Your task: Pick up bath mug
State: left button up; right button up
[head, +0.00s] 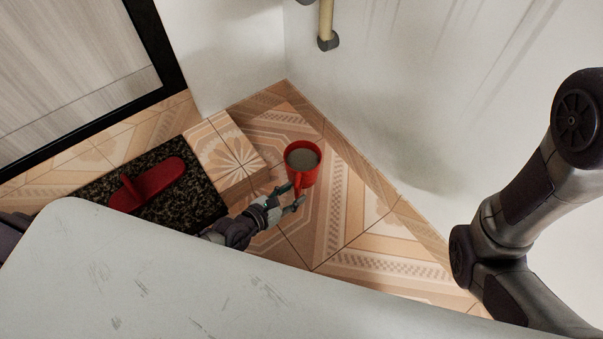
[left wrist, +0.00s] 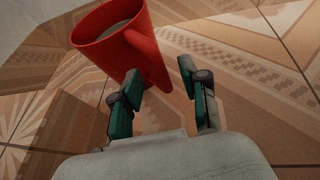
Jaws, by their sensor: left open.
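The red bath mug (head: 302,157) stands upright on the patterned tile floor in the corner by the white wall, with a greyish inside showing from above. Its handle points towards my left gripper (head: 291,196). In the left wrist view, the mug (left wrist: 112,47) is at the upper left, and its handle reaches towards the gap between the fingers of my left gripper (left wrist: 160,72). The fingers are apart, and I cannot tell whether they touch the handle. My right arm shows at the right of the head view, but its gripper is out of view.
A tiled raised step (head: 222,146) is left of the mug. A dark speckled mat (head: 203,206) with a red object (head: 150,182) lies further left. A white surface (head: 180,285) fills the near side. A yellow pole (head: 325,20) hangs near the wall (head: 400,90).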

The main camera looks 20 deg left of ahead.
pick_arm(q)
jog(key=shift+w+d+f, duration=0.25)
jog(key=shift+w+f, duration=0.05)
jog(key=shift+w, duration=0.2)
grip_shut()
jog(key=shift+r, duration=0.15)
